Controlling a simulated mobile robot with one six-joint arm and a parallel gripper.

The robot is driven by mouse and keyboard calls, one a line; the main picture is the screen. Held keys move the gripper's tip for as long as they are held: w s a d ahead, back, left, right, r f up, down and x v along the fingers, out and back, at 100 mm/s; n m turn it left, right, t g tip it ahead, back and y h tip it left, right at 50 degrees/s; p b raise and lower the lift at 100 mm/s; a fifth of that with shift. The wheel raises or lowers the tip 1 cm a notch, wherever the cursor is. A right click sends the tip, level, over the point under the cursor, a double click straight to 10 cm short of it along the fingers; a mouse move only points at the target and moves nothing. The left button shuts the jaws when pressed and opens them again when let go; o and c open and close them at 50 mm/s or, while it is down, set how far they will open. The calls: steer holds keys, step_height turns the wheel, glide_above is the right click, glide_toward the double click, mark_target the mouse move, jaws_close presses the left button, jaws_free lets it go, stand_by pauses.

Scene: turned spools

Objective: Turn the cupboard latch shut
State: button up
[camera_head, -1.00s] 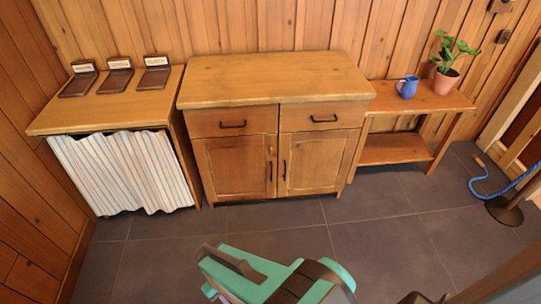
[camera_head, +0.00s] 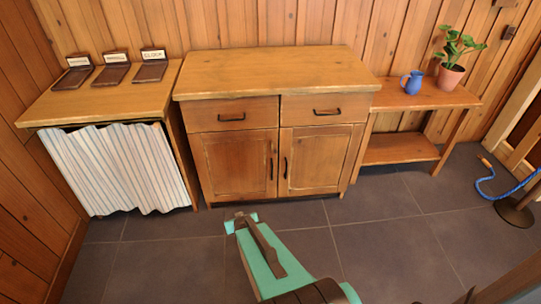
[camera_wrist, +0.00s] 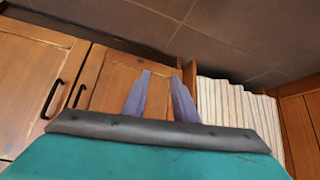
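The wooden cupboard (camera_head: 277,88) stands against the back wall, with two drawers above a left door (camera_head: 232,165) and a right door (camera_head: 318,160). Both doors look closed, with dark handles beside the middle seam. A small wooden latch cannot be made out clearly now near the top of that seam. My gripper (camera_head: 241,221) is in front of and below the left door, apart from it. In the wrist view, its two purple fingers (camera_wrist: 160,97) are spread with nothing between them, and the left door (camera_wrist: 112,85) appears upside down behind them.
A side table (camera_head: 95,103) with a striped curtain (camera_head: 118,168) and several dark labelled plaques stands left. A low shelf (camera_head: 425,97) with a blue jug (camera_head: 412,83) and potted plant (camera_head: 452,76) stands right. A blue hose (camera_head: 495,183) lies far right. Floor before the cupboard is clear.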

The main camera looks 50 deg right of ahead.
steer(key=w+d+r+m+t+h+b, duration=0.2)
steer(key=d+r+t+h+b, duration=0.3)
steer(key=d, duration=0.7)
steer(key=m+t+h+b, duration=0.1)
steer(key=t+h, duration=0.1)
steer(key=h, duration=0.1)
glide_toward(271, 143)
steer(key=f+v, duration=0.1)
steer(key=v, duration=0.5)
steer(key=shift+w+d+f+b, duration=0.15)
steer(key=shift+d+f+b, duration=0.1)
steer(key=shift+b, duration=0.15)
steer(key=b+x, duration=0.9)
steer(key=x, duration=0.4)
steer(key=shift+w+d+f, duration=0.1)
steer(key=shift+d, duration=0.05)
steer(key=shift+c, duration=0.5)
